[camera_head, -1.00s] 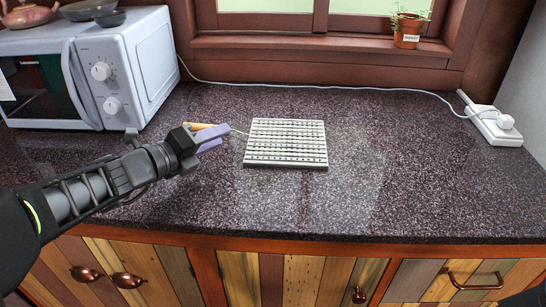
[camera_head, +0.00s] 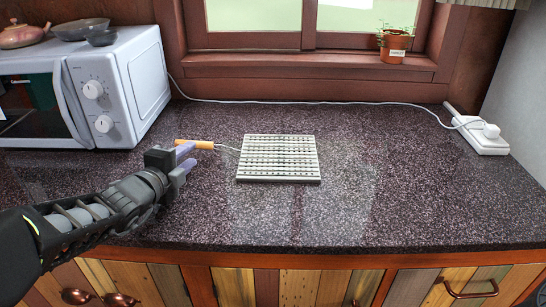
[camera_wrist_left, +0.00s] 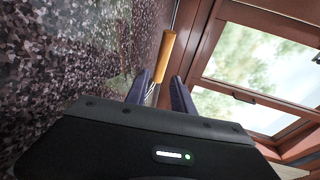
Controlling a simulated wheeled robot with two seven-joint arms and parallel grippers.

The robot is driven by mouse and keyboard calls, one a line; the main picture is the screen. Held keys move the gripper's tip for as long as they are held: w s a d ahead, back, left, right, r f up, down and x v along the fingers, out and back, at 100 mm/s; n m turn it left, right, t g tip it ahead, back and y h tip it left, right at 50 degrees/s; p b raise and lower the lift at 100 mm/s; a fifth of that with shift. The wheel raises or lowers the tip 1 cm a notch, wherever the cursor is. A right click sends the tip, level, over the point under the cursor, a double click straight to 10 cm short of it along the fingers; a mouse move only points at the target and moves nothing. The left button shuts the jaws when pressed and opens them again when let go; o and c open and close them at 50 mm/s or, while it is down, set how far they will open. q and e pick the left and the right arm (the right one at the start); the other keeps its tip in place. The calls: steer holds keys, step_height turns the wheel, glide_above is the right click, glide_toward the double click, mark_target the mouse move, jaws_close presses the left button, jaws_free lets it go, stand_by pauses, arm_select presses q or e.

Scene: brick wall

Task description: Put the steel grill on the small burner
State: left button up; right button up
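The pale slatted square that looks like the steel grill (camera_head: 278,159) lies flat on the counter. A thin wire runs from its left side to an orange wooden handle (camera_head: 202,145). My left gripper (camera_head: 190,161) is left of the grill, its purple fingers apart. One finger overlaps the handle's left end in the head view; whether they touch I cannot tell. In the left wrist view, the handle (camera_wrist_left: 165,56) stands just past the fingertips of the open gripper (camera_wrist_left: 160,86), with thin wire between the fingers. I see no small burner. My right gripper is not in view.
A white microwave (camera_head: 92,92) with a pink teapot (camera_head: 22,36) and dark bowls on top stands at the left. A white cable runs along the back to a power strip (camera_head: 482,140). A potted plant (camera_head: 396,46) sits on the sill. The right and front counter is clear.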

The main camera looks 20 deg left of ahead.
mark_target(201, 147)
arm_select(q)
steer(key=b+x, duration=0.1)
steer(key=x, duration=0.3)
steer(key=shift+d+f, duration=0.1)
steer(key=shift+f, duration=0.05)
steer(key=shift+w, duration=0.55)
steer(key=shift+c, duration=0.2)
jaws_close()
stand_by(1.3)
